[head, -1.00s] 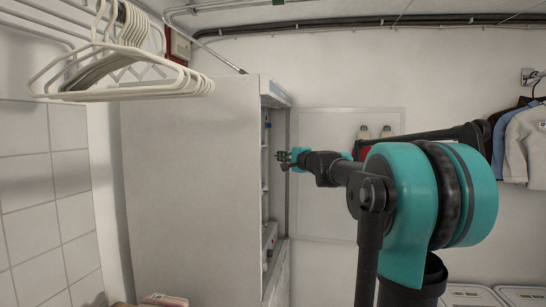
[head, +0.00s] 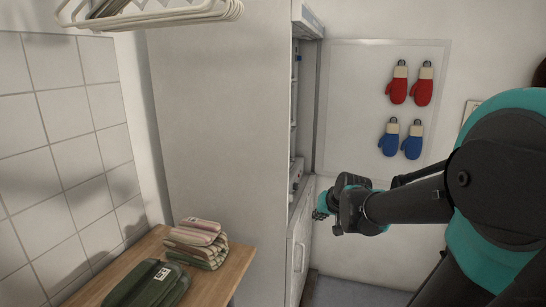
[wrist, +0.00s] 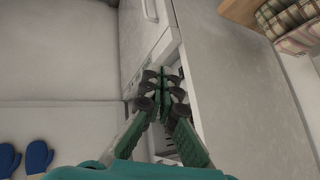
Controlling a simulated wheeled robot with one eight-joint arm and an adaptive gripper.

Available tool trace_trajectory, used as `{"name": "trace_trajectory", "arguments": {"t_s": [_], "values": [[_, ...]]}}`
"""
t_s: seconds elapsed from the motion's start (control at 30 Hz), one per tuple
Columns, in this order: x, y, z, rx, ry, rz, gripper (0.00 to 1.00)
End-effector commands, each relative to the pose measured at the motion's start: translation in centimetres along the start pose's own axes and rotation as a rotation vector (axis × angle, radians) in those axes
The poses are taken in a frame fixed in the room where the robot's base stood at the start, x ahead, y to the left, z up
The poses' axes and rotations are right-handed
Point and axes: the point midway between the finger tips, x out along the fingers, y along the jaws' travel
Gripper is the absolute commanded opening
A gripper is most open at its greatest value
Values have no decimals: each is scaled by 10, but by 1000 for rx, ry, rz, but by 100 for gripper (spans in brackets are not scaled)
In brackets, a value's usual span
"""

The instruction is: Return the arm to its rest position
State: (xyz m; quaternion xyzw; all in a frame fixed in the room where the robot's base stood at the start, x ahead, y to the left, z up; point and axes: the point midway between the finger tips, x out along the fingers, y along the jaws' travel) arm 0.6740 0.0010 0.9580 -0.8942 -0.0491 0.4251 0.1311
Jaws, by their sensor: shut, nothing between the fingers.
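My gripper (head: 320,213) is at the end of my arm, in front of the open side of the tall white cabinet (head: 222,120) in the head view. In the wrist view my gripper (wrist: 163,84) has its green and black fingers together with nothing between them. Behind the fingers the wrist view shows the cabinet's narrow front and a pale door with a handle. Whether the fingertips touch the cabinet cannot be told.
A wooden table (head: 238,262) at the lower left holds folded cloths (head: 197,243) and a dark green folded item (head: 148,285). White hangers (head: 150,14) hang above. Red mittens (head: 398,88) and blue mittens (head: 389,140) hang on a white wall board (head: 350,90).

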Motion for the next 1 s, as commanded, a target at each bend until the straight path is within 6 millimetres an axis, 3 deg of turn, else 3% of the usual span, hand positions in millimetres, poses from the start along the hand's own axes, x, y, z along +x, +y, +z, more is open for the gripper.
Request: {"name": "trace_trajectory", "arguments": {"t_s": [0.1, 0.27, 0.5, 0.7, 0.8, 1.0], "values": [[0, 25, 36, -88, -30, 92, 0], [-4, 58, 75, -194, -64, 213, 0], [-17, 71, 152, -174, -200, 222, 0], [-27, 78, 201, -162, -289, 228, 0], [-29, 80, 211, -159, -309, 229, 0], [-29, 80, 213, -159, -312, 229, 0]]}}
